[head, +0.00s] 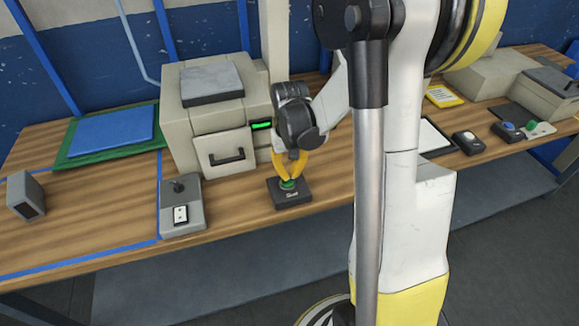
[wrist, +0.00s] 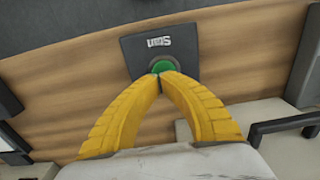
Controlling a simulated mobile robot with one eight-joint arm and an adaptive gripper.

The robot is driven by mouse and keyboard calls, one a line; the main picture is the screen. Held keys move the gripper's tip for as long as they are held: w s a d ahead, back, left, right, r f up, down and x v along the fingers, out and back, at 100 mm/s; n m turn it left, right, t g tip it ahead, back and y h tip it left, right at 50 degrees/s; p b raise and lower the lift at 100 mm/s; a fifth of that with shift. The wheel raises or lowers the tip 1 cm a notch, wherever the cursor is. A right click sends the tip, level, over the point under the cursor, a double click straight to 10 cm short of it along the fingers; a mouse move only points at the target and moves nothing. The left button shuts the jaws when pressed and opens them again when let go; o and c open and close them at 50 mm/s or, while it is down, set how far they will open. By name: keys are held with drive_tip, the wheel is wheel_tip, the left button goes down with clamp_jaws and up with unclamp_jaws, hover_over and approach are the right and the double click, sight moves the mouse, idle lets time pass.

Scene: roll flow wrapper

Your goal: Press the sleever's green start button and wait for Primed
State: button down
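The green start button (head: 288,184) sits on a small black box (head: 291,198) with a "Start" label, at the front of the wooden table. It also shows in the wrist view (wrist: 163,65), partly covered by my fingertips. My gripper (head: 289,176) points down with its yellow fingertips together at the button; it is shut with nothing seen between the tips. The tips look to be on or just over the button; I cannot tell if it is pressed. The sleever (head: 207,115) is a beige machine behind it, with a small lit green display (head: 262,125) too small to read.
A grey box with a small lever (head: 182,208) stands left of the button box. A blue board on a green mat (head: 110,133) lies further left. Other button boxes (head: 468,142) stand at the right. Bare wood lies around the button box.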

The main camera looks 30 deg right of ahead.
sight(289, 180)
drive_tip(key=shift+f, duration=0.45)
drive_tip(key=shift+f+b, duration=0.85)
drive_tip(key=shift+f, duration=0.1)
drive_tip(key=shift+r, duration=0.1)
wheel_tip(289, 180, up, 14)
drive_tip(key=p, duration=0.6)
drive_tip(key=shift+p, duration=0.4)
drive_tip(key=shift+s+a+r, duration=0.1)
